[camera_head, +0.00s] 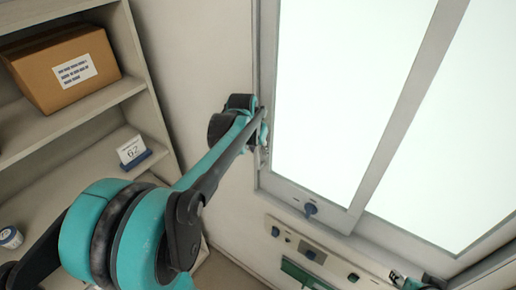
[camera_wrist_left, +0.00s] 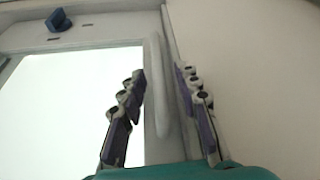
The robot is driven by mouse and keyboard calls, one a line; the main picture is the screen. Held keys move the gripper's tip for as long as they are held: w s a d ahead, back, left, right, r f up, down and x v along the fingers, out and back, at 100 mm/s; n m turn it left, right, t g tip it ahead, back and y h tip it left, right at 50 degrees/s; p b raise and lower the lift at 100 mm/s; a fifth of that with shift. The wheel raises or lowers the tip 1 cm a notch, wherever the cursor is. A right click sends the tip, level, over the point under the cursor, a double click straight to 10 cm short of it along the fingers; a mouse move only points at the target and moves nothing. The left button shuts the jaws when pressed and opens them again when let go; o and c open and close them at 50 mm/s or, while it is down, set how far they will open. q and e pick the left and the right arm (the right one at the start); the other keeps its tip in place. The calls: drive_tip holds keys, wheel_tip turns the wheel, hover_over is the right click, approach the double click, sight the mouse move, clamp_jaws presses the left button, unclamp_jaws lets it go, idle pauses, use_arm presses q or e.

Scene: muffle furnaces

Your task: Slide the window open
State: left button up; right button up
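The window's left pane (camera_head: 335,90) is a bright panel in a pale frame. In the left wrist view, the pane (camera_wrist_left: 70,110) shows with a pale upright handle (camera_wrist_left: 157,85) along its edge. My left gripper (camera_head: 264,140) is at the pane's left edge, largely hidden by its own arm in the head view. In the left wrist view, the left gripper's fingers (camera_wrist_left: 160,73) are apart, one on each side of the handle in the picture. Whether they touch it cannot be told. A teal and dark part at the head view's bottom right may be my right arm; its fingers cannot be made out.
A blue knob (camera_head: 310,209) sits on the lower window frame. At left, shelves (camera_head: 75,115) hold a cardboard box (camera_head: 65,68), a card marked 62 (camera_head: 131,149) and a small jar (camera_head: 10,237).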

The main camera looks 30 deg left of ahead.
use_arm(q)
clamp_jaws()
drive_tip(key=d, duration=0.9)
drive_tip(key=s+d+b, duration=0.1)
drive_tip(key=d, duration=0.9)
drive_tip(key=s+d+b, duration=0.1)
drive_tip(key=d, duration=0.9)
drive_tip(key=shift+s, duration=0.15)
unclamp_jaws()
